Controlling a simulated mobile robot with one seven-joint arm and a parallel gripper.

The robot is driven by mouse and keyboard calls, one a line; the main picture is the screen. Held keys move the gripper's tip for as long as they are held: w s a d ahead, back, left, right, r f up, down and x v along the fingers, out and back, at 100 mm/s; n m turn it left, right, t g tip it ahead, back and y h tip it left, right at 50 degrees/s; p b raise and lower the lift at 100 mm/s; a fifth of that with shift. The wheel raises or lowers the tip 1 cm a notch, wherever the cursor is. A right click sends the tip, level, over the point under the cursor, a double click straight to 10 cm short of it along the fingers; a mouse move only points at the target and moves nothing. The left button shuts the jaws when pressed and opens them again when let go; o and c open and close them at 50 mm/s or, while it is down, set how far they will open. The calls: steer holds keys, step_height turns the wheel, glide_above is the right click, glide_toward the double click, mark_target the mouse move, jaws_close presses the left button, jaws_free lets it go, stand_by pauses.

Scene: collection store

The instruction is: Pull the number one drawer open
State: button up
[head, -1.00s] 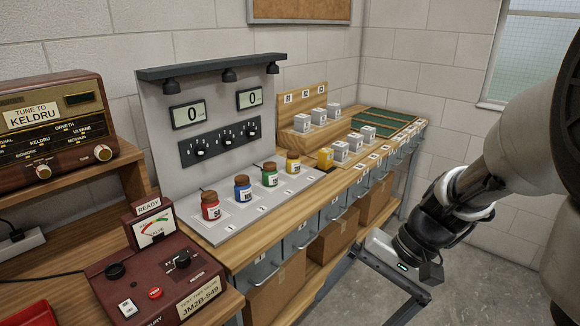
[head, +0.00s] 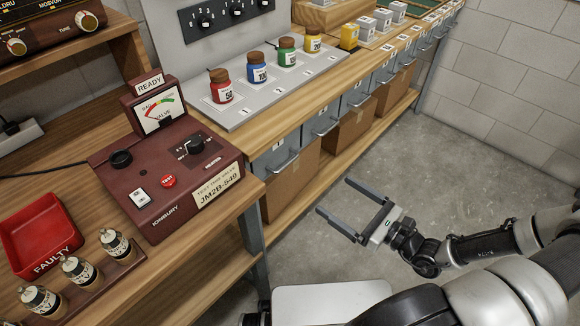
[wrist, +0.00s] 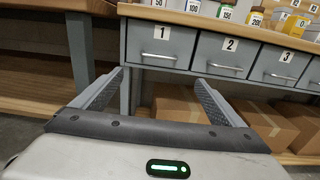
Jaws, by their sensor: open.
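The number one drawer (wrist: 160,44) is a grey drawer front with a white "1" label and a bar handle (wrist: 159,56). It is shut, at the left end of the row under the bench top. In the head view its handle (head: 284,162) shows below the bench edge, next to the dark red tester. My gripper (head: 334,208) is open and empty, in free air in front of the bench, below and to the right of that handle. In the wrist view my gripper's fingers (wrist: 158,82) point toward the drawer row, with drawer one ahead and above.
Drawer two (wrist: 227,52) and drawer three (wrist: 282,67) sit to the right, shut. Cardboard boxes (head: 350,132) stand on the shelf below. A table leg (head: 252,238) is left of my gripper. The grey floor (head: 460,150) is clear.

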mark_target(289, 164)
steer(key=b+x, duration=0.2)
steer(key=x, duration=1.5)
steer(key=c, duration=1.2)
steer(key=p+v, duration=0.4)
steer(key=v, duration=2.2)
steer(key=shift+d+r+p, duration=0.1)
steer(key=shift+d+p, duration=0.05)
steer(key=shift+p, duration=0.15)
steer(key=o, duration=1.2)
steer(key=v, duration=1.7)
steer(key=shift+s, duration=0.2)
